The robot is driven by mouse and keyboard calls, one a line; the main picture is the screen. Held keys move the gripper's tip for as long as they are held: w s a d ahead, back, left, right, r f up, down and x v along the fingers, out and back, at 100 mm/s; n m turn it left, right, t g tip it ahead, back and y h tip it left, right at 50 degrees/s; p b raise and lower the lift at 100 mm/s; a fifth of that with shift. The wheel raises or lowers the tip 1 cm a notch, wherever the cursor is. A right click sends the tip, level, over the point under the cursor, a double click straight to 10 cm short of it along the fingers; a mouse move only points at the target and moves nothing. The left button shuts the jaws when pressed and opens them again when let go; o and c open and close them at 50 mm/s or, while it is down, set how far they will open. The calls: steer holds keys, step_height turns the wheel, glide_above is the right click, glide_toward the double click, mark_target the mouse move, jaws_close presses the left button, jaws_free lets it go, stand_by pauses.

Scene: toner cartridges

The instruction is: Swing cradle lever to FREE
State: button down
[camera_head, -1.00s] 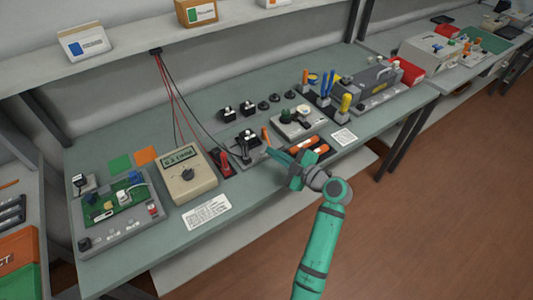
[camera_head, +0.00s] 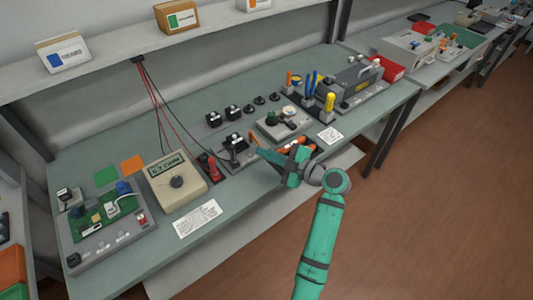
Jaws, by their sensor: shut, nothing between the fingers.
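The cradle (camera_head: 229,161) is a small grey base on the bench with a black block (camera_head: 233,140) on it. An orange lever handle (camera_head: 253,138) stands at its right side, tilted. My gripper (camera_head: 261,153), green with a grey wrist, points left over the front of the bench. It is shut and empty, with its tips just right of and slightly below the lever in the picture. I cannot tell whether they touch. The FREE marking is too small to read.
A beige ohm meter (camera_head: 173,181) and red clip (camera_head: 208,165) sit left of the cradle. Orange-handled pliers (camera_head: 306,143) lie behind my gripper. A grey fixture (camera_head: 283,122) and screwdriver holder (camera_head: 309,99) stand to the right. A white card (camera_head: 197,218) lies near the front edge.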

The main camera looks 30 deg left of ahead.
steer(key=v, duration=1)
steer(key=shift+d+r, duration=0.35)
steer(key=shift+f, duration=0.1)
steer(key=s+d+f+m+t+h, duration=0.2)
steer(key=s+f+m+t, duration=0.1)
steer(key=f+m, duration=0.3)
steer(key=s+d+f+m+t+h, duration=0.25)
steer(key=f+m, duration=0.25)
steer(key=f, duration=0.4)
steer(key=s+d+f+m+t+h, duration=0.1)
steer(key=s+f+m+t+h, duration=0.3)
steer(key=f, duration=0.3)
steer(key=s+d+m+t+h, duration=0.1)
steer(key=s+d+m+h, duration=0.2)
steer(key=s+d+m, duration=0.5)
steer(key=s+d+m+t+h, duration=0.1)
steer(key=s+d+h, duration=0.2)
steer(key=s, duration=0.8)
steer(key=s+d+r+m+t+h, duration=0.1)
steer(key=s+d+r+m+t, duration=0.1)
steer(key=s+r, duration=0.8)
steer(key=shift+s+d+r, duration=0.4)
steer(key=shift+r, duration=0.5)
